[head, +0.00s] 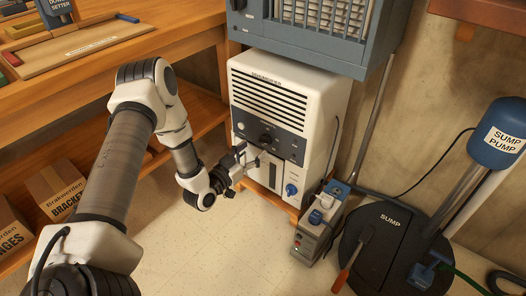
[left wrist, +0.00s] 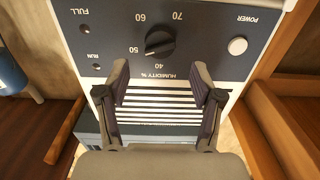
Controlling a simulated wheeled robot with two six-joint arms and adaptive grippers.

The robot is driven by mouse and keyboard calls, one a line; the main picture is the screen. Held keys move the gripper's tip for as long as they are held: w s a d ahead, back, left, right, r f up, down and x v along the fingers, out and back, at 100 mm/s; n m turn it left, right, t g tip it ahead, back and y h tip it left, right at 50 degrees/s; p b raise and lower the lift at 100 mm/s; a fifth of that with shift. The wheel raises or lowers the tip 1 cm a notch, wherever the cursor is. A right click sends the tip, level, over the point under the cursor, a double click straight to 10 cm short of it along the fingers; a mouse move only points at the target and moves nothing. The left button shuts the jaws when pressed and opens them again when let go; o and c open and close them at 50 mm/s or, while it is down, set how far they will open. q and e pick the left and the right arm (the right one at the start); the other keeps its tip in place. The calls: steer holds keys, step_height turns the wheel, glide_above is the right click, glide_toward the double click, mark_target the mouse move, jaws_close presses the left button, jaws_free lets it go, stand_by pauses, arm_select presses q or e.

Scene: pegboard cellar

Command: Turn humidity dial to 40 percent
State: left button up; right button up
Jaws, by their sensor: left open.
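The humidity dial (left wrist: 160,43) is a dark round knob with a raised grip bar, on the dark panel (left wrist: 205,52) of a white dehumidifier (head: 338,93). The wrist view shows the panel upside down, with marks 40, 50, 60 and 70 around the dial. The dial also shows in the head view (head: 265,138). My left gripper (left wrist: 159,82) is open and empty, its fingertips apart from the dial, on its vent side. My right gripper is not in view.
A white power button (left wrist: 237,46) sits beside the dial. A grey-blue unit (head: 300,45) hangs over the dehumidifier's top. A wooden workbench (head: 150,60) stands left. A small grey device (head: 312,238) and the sump pump (head: 495,135) stand right. The floor in front is clear.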

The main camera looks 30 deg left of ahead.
mark_target(262, 142)
arm_select(q)
steer(key=w+b, duration=0.1)
steer(key=w, duration=0.1)
steer(key=w+b, duration=0.1)
steer(key=w, duration=0.1)
steer(key=shift+w+d+f, duration=0.2)
steer(key=shift+w, duration=0.1)
steer(key=shift+w+r, duration=0.15)
steer(key=shift+w, duration=0.2)
steer(key=c, duration=1.1)
